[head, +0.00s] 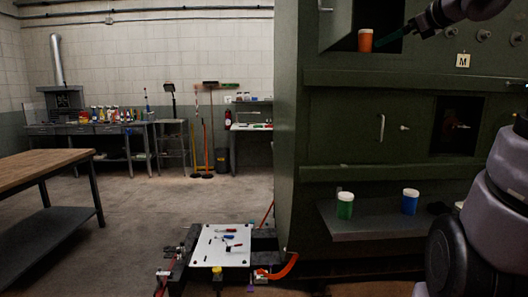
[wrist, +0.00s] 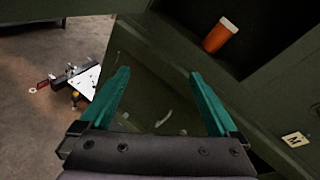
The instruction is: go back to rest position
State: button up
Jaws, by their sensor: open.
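My gripper (wrist: 158,85) is open in the wrist view, with two teal fingers spread and nothing between them. In the head view its teal finger (head: 388,39) shows at the top right, just right of an orange cup with a white rim (head: 365,41). The orange cup stands in an upper opening of the dark green panel; it also shows in the wrist view (wrist: 221,36), beyond the fingers and apart from them. My arm comes in from the right side of the head view.
A green cup (head: 345,206) and a blue cup (head: 410,202) stand on a grey shelf (head: 370,228) below. A cart with a white board (head: 222,246) stands on the floor left of the green panel (head: 345,135). A wooden table (head: 40,166) is at far left. Floor between is clear.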

jog(key=s+a+f+n+g, duration=0.5)
jog(key=s+a+f+n, duration=0.5)
jog(key=s+f+n, duration=0.15)
jog(key=s+a+f+n+g+h, duration=0.1)
jog(key=s+f+n+g+h, duration=0.1)
jog(key=s+f+n, duration=0.8)
jog(key=shift+f+n+h, duration=0.45)
jog(key=shift+n+h, duration=0.15)
jog(key=shift+n, duration=0.15)
